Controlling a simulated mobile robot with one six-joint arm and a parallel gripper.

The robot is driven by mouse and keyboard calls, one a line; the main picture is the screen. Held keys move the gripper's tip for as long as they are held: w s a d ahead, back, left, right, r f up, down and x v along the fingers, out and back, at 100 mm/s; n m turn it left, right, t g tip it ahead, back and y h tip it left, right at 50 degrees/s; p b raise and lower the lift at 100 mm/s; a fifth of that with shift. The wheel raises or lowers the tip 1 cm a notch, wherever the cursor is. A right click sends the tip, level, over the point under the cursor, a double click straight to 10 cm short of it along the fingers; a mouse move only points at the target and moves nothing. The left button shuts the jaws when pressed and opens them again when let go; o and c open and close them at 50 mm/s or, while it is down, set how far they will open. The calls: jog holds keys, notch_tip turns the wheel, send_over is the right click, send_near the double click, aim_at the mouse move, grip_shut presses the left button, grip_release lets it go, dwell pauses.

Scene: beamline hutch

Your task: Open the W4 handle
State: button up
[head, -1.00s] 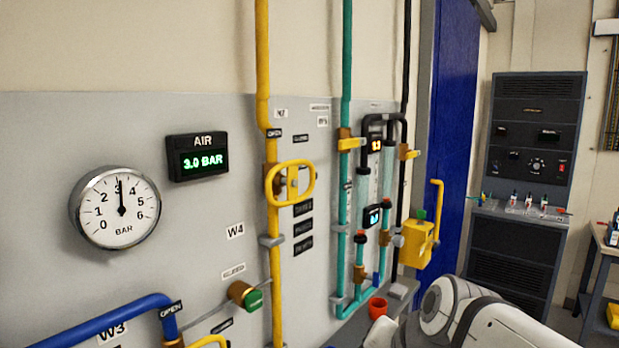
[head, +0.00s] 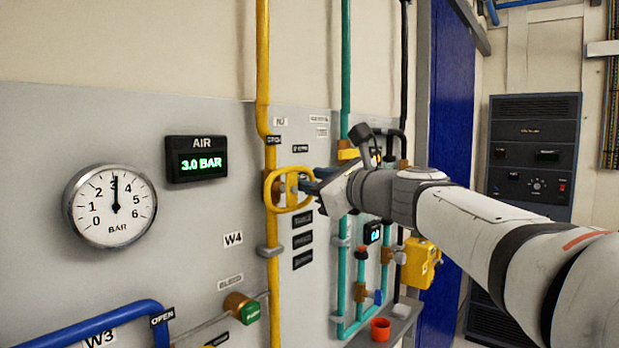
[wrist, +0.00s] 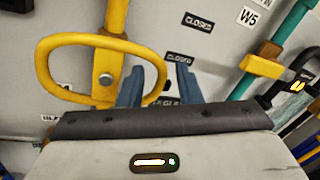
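The W4 handle is a yellow oval loop (head: 268,190) on the vertical yellow pipe (head: 263,80). It lies crosswise to the pipe, and the W4 label (head: 233,239) is below left. In the wrist view the loop (wrist: 45,65) fills the left side, with its bolt on the pipe. My gripper (wrist: 160,70) has its two blue fingers apart, one on each side of the loop's right end as seen there. I cannot tell whether they touch it. In the head view my gripper (head: 308,179) is at the loop's right end, partly hidden by my wrist.
Teal pipes (head: 345,60) with flow tubes stand close to the right of my gripper. A green-capped fitting (head: 241,307) and the blue W3 pipe (head: 100,318) are lower left.

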jog(key=shift+x, duration=1.65)
jog(key=shift+c, duration=0.2)
grip_shut()
